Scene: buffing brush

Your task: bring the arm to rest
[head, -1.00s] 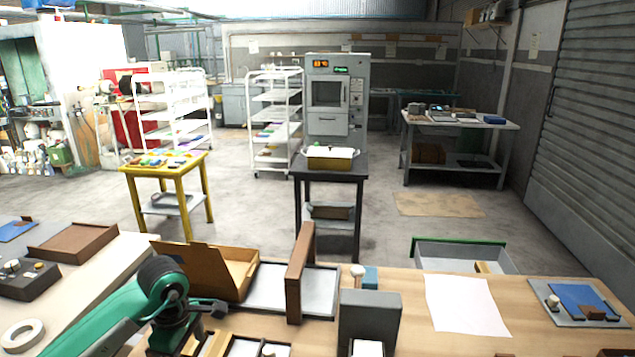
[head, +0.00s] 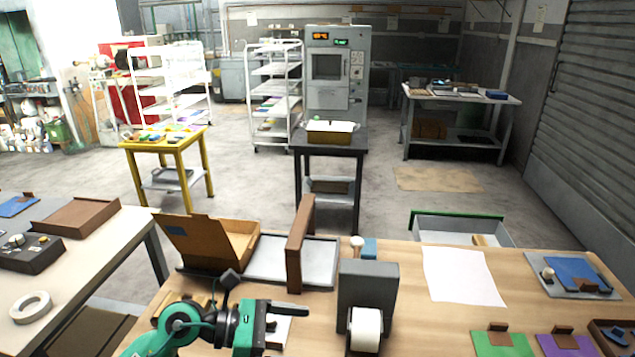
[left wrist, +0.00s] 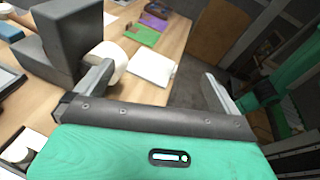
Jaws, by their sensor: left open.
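My left arm, green and black, comes in low at the left in the head view. Its gripper (head: 290,325) is open, fingers pointing right, above the near part of the wooden bench (head: 410,258). No object shows between the fingers in the left wrist view (left wrist: 158,88). A grey block (head: 367,288) with a white roll (head: 365,330) at its front stands to the right of the gripper. In the left wrist view the roll (left wrist: 112,62) lies behind one finger, which partly hides it; contact cannot be told. My right gripper is not in view.
A brown open box (head: 208,243), a grey tray (head: 318,262) and an upright brown board (head: 300,243) stand behind the gripper. A white sheet (head: 463,276) lies to the right. Green (head: 500,344) and purple (head: 562,345) mats lie at near right. A side table (head: 75,260) is at left.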

